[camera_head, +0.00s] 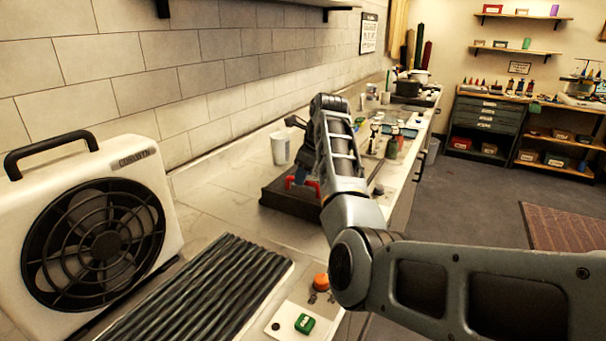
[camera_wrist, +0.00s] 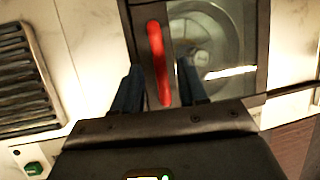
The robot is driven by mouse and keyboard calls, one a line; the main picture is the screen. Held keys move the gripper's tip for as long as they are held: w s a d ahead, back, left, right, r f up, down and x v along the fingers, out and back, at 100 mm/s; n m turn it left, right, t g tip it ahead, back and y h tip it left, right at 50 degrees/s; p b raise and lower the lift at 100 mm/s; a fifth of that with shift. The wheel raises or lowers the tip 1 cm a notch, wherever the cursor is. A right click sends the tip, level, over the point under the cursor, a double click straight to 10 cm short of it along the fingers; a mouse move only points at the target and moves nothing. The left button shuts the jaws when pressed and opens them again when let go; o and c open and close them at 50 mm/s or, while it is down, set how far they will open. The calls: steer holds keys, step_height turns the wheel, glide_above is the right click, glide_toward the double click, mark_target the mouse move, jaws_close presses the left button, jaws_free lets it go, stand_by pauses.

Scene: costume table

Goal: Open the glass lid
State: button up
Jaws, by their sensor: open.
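The glass lid (camera_wrist: 230,55) is a clear pane in a dark frame, with a round pale shape showing beneath it in the wrist view. A red bar handle (camera_wrist: 156,50) runs along the dark frame strip at the left of the glass. My gripper (camera_wrist: 159,68) is open, with one blue-grey finger on each side of the handle. I cannot tell whether either finger touches it. In the head view the dark box (camera_head: 280,200) sits on the counter, and part of the red handle (camera_head: 316,186) shows beside my arm. My arm hides much of the lid there.
A white cup (camera_head: 281,149) stands behind the box. A fan heater (camera_head: 100,225), a ribbed dark rack (camera_head: 205,300), and a small panel with an orange knob (camera_head: 321,281) and green button (camera_head: 305,323) are nearer. Several small items crowd the counter beyond.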

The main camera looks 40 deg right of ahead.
steer(key=shift+x, duration=0.75)
steer(key=shift+c, duration=0.4)
jaws_close()
